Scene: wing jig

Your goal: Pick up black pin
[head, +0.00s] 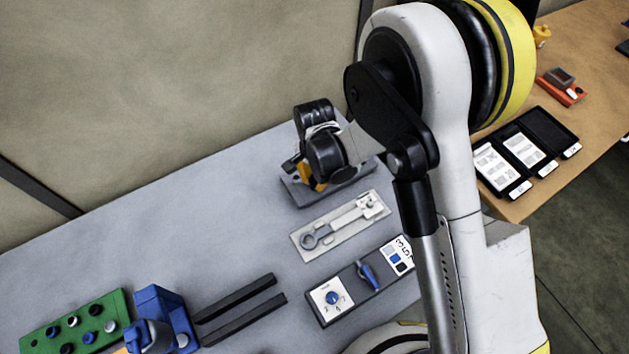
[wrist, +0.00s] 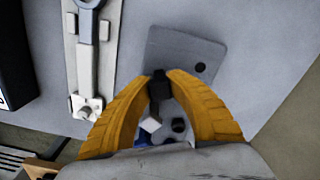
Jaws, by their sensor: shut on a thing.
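My gripper (wrist: 159,78) has two yellow-orange fingers, shut on a black pin (wrist: 158,91) in the wrist view. The pin's dark head shows between the fingertips. Its lower end is hidden, so I cannot tell whether it still touches the grey plate (wrist: 172,49) below. The plate has a dark round hole near its right edge. In the head view my gripper (head: 304,176) is over the same plate (head: 302,194), and my wrist hides the pin there.
A pale fixture with a wrench-like part (head: 340,225) lies beside the plate. A panel with blue knobs (head: 362,280), black bars (head: 240,308), a blue block (head: 165,308) and a green peg board (head: 75,327) are further off. A wall stands behind the grey table.

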